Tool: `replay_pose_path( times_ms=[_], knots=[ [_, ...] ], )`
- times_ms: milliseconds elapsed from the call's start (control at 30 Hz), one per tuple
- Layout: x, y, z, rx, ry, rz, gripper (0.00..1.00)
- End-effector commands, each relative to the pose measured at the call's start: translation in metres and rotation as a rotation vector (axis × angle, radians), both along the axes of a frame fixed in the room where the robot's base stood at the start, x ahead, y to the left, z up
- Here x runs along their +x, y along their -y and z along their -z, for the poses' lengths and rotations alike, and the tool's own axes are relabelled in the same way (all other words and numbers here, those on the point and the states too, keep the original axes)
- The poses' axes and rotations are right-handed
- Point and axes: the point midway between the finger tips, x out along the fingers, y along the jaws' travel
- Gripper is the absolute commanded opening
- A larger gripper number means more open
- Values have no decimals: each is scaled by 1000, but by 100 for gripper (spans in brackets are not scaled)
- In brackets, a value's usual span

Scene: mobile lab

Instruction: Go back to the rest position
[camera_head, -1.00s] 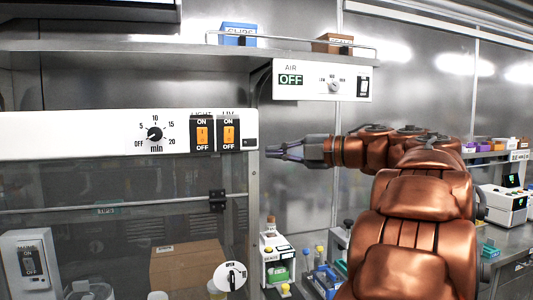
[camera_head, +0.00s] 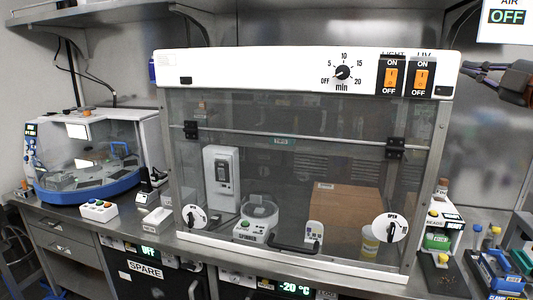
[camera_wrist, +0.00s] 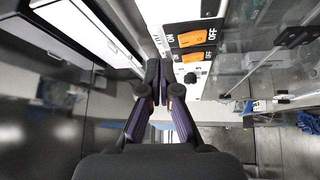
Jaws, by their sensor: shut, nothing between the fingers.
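My gripper (camera_head: 480,68) shows at the right edge in the head view, beside the upper right corner of the glass-fronted cabinet (camera_head: 300,63). Its fingers point left, toward the cabinet's switch panel. In the wrist view my gripper (camera_wrist: 160,85) is shut with its fingertips together and nothing between them. The cabinet's orange LIGHT and UV switches (camera_wrist: 195,38) show just beyond the fingers. I cannot tell the exact gap between the fingertips and the panel. Most of my arm is outside the head view.
The cabinet's glass front is down, with a brown box (camera_head: 342,207) behind it. A blue-based machine (camera_head: 88,190) stands on the left bench. Bottles and a blue rack (camera_head: 497,275) crowd the right bench. An AIR OFF panel (camera_head: 507,22) hangs at the upper right.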

Motion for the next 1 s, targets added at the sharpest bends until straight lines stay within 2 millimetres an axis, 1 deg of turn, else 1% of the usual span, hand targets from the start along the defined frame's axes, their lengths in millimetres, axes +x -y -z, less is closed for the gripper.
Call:
replay_pose_path(
  times_ms=[33, 100, 167, 267, 367, 467, 567, 667, 767, 800, 867, 900, 967, 1000],
  knots=[
    [7, -2, -9, 41, 33, 34, 0],
    [14, 5, -18, 103, 73, 99, 0],
    [18, 10, -22, 164, 100, 153, 0],
    [23, 19, -22, 268, 127, 242, 0],
    [25, 27, -12, 381, 132, 332, 0],
    [26, 34, 9, 500, 112, 424, 0],
    [24, 36, 38, 615, 71, 512, 0],
    [21, 33, 76, 731, 3, 597, 0],
    [14, 23, 121, 839, -90, 685, 0],
    [10, 17, 141, 880, -134, 719, 0],
    [2, 6, 170, 937, -204, 768, 0],
    [-3, -3, 190, 972, -254, 798, 0],
    [-13, -19, 223, 1022, -342, 846, 0],
    [-21, -30, 244, 1051, -401, 877, 0]
  ],
)
